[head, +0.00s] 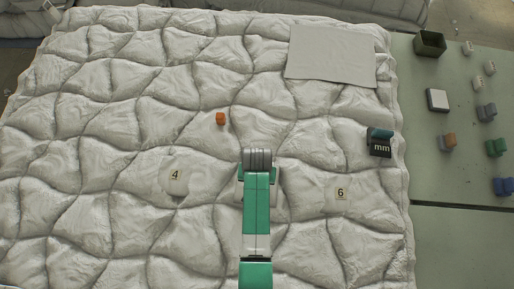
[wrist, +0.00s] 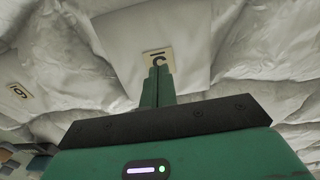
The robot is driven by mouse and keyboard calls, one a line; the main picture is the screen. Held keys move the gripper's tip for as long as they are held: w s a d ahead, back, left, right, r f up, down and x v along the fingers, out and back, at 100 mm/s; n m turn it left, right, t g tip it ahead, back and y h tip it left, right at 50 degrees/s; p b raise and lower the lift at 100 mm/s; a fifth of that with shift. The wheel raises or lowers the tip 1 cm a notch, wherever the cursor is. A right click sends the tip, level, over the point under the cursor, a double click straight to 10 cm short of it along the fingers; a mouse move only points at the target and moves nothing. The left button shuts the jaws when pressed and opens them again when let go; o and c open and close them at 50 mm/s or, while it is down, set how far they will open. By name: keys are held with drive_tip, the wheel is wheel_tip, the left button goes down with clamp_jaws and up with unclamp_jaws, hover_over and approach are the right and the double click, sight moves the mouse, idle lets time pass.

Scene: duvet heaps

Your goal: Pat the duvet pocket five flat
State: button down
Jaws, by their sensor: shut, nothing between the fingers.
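The duvet (head: 105,120) is a quilted grey-white sheet of puffy pockets. In the wrist view a pale tag (wrist: 158,54), its mark partly covered and looking like an upside-down 5, lies on a pocket at my fingertips. My gripper (wrist: 159,74) is shut and empty, its fingers pointing at that tag; I cannot tell whether they touch the cloth. In the head view my arm hides this pocket, between tag 4 (head: 176,175) and tag 6 (head: 341,193). Tag 6 also shows upside down in the wrist view (wrist: 17,91).
The green side table (head: 440,180) holds a dark open box (head: 429,43), a white block (head: 437,100) and several small coloured blocks.

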drive_tip(key=shift+f, duration=0.1)
idle(0.3)
drive_tip(key=shift+f+b, duration=1.15)
drive_tip(key=shift+f, duration=0.4)
drive_tip(key=shift+r+p, duration=1.65)
drive_tip(key=shift+p, duration=0.1)
wheel_tip(320, 180, up, 6)
drive_tip(key=p, duration=0.6)
